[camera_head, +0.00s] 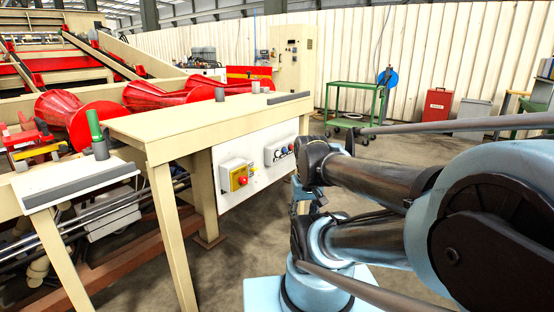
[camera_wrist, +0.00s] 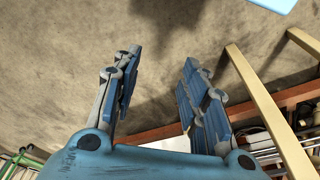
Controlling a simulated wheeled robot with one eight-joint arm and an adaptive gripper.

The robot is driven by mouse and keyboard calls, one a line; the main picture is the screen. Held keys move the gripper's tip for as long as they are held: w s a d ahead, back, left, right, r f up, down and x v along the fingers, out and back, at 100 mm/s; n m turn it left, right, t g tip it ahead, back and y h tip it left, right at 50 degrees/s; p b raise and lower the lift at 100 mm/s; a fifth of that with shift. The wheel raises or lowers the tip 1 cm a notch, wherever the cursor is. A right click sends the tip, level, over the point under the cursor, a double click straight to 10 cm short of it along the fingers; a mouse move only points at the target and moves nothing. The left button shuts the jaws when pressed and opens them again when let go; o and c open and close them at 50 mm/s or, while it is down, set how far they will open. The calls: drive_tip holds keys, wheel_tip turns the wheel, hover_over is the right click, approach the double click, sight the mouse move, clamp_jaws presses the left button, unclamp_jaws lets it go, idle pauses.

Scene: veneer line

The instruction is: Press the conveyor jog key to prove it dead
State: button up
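A white panel (camera_head: 231,200) hangs under the front edge of the cream table. I cannot tell which button is the jog key. In the head view my arm comes in from the right, just right of the button box, and the fingers are hard to make out.
The cream table (camera_head: 200,116) stands close to my arm, its legs reaching the floor. Red rollers (camera_head: 80,119) lie behind it. A green cart (camera_head: 352,100) and a red case (camera_head: 437,105) stand by the back wall. The floor between is mostly clear.

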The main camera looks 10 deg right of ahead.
clamp_jaws()
idle(1.4)
